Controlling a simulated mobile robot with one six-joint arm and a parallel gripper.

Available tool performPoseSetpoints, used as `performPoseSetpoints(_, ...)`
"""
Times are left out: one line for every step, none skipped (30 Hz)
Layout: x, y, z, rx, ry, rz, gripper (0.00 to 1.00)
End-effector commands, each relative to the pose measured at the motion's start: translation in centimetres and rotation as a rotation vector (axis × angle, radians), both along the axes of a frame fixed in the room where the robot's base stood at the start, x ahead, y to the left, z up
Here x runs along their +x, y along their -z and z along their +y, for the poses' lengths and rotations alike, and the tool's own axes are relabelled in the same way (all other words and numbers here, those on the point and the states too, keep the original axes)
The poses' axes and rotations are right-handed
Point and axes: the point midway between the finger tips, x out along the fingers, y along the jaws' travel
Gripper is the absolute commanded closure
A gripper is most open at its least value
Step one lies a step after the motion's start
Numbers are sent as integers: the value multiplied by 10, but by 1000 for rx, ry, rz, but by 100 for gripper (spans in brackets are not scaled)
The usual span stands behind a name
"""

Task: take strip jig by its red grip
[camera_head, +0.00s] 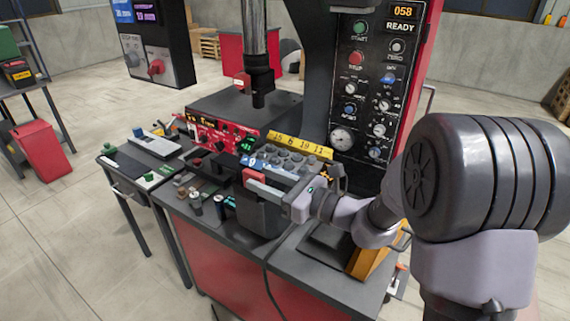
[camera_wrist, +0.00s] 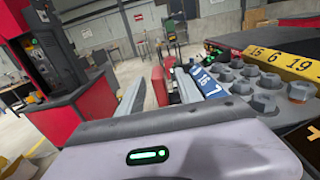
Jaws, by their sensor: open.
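My gripper (camera_head: 265,187) reaches in from the right at the grip. In the wrist view its two pale fingers (camera_wrist: 158,92) are apart, with the red grip (camera_wrist: 159,86) standing between them. The blue numbered plate (camera_wrist: 207,82) lies just right of the right finger. Any contact with the grip is not clear.
A yellow number strip (camera_head: 300,146) runs behind the knobs. A dark bin (camera_head: 262,215) stands below my gripper. A control panel (camera_head: 372,85) rises behind. Small parts and cylinders (camera_head: 196,203) lie to the left. A yellow-orange block (camera_head: 368,262) is at the bench's right.

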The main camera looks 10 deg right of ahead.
Motion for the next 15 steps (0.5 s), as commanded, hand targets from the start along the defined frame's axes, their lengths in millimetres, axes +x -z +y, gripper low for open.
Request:
performPoseSetpoints(5,6,10,0,-5,-1,58)
performPoseSetpoints(8,6,15,-1,-4,-1,58)
performPoseSetpoints(12,5,19,-1,-3,-2,58)
performPoseSetpoints(15,4,22,0,-3,-1,58)
performPoseSetpoints(16,4,24,-1,-3,-1,58)
performPoseSetpoints(18,3,26,-1,-2,-1,58)
performPoseSetpoints(18,3,26,0,-1,0,58)
performPoseSetpoints(19,3,26,0,0,0,58)
performPoseSetpoints(19,2,26,0,0,0,58)
performPoseSetpoints(19,2,26,0,0,0,58)
performPoseSetpoints(18,2,26,0,0,0,58)
performPoseSetpoints(18,2,26,0,0,0,60)
performPoseSetpoints(18,2,26,0,0,0,66)
performPoseSetpoints(18,2,26,0,-1,0,72)
performPoseSetpoints(18,2,26,0,-1,0,80)
